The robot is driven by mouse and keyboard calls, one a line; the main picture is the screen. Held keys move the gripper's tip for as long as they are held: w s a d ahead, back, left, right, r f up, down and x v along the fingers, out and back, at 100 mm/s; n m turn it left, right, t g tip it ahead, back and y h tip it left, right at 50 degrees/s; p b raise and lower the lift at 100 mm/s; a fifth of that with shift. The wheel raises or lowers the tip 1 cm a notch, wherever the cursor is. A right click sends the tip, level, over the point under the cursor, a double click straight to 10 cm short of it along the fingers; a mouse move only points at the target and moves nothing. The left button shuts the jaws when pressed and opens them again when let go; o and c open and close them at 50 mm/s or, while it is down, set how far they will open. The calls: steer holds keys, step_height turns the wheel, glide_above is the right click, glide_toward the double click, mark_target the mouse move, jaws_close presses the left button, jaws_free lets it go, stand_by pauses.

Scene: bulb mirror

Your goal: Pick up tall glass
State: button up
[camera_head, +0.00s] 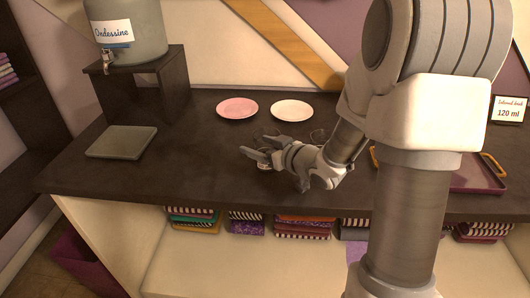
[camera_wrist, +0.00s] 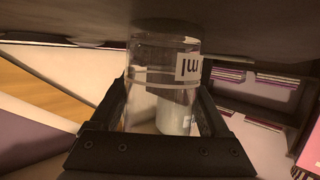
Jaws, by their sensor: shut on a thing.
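The tall glass (camera_wrist: 150,95) is clear, with a white label reading "ml", and fills the middle of the wrist view. That view is turned over, with the dark counter at the top. The glass's end lies at or very near the counter; I cannot tell whether it touches. My gripper (camera_wrist: 160,108) is shut on the glass, one dark finger on each side. In the head view my gripper (camera_head: 258,158) is low over the middle of the counter, and the glass is mostly hidden by it. Faint clear glass outlines (camera_head: 318,135) show just behind the gripper.
A pink plate (camera_head: 237,108) and a cream plate (camera_head: 292,110) lie behind. A purple tray (camera_head: 478,175) and a "120 ml" sign (camera_head: 509,110) are at right. The counter's (camera_head: 200,165) left-middle is clear.

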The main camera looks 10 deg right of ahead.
steer(key=shift+r, duration=0.1)
steer(key=shift+r+p, duration=1.75)
steer(key=shift+r, duration=3.15)
steer(key=shift+w+a, duration=0.1)
